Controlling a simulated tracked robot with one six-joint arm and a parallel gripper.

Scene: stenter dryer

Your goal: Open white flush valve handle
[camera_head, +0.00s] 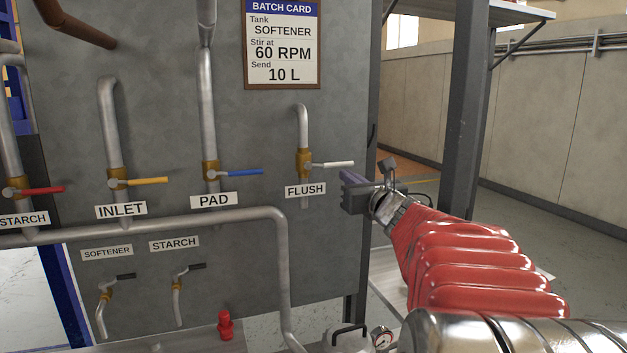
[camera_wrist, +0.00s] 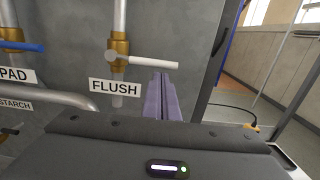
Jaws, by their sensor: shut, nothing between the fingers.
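The white flush valve handle (camera_head: 333,164) points horizontally to the right from its brass valve body (camera_head: 303,163), above the FLUSH label (camera_head: 305,190). In the wrist view the white handle (camera_wrist: 150,62) also lies level, its free end just beyond the fingertips. My gripper (camera_head: 350,179) is to the right of the handle and a little lower in the head view. Its purple fingers (camera_wrist: 160,85) are together and empty, just below the handle's outer end in the wrist view. I cannot tell whether they touch it.
Blue PAD (camera_head: 243,173), yellow INLET (camera_head: 150,181) and red STARCH (camera_head: 42,190) handles stand to the left on the grey panel. A large bent pipe (camera_head: 200,226) runs below them. A dark post (camera_head: 466,110) stands right of the panel. A batch card (camera_head: 282,45) hangs above.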

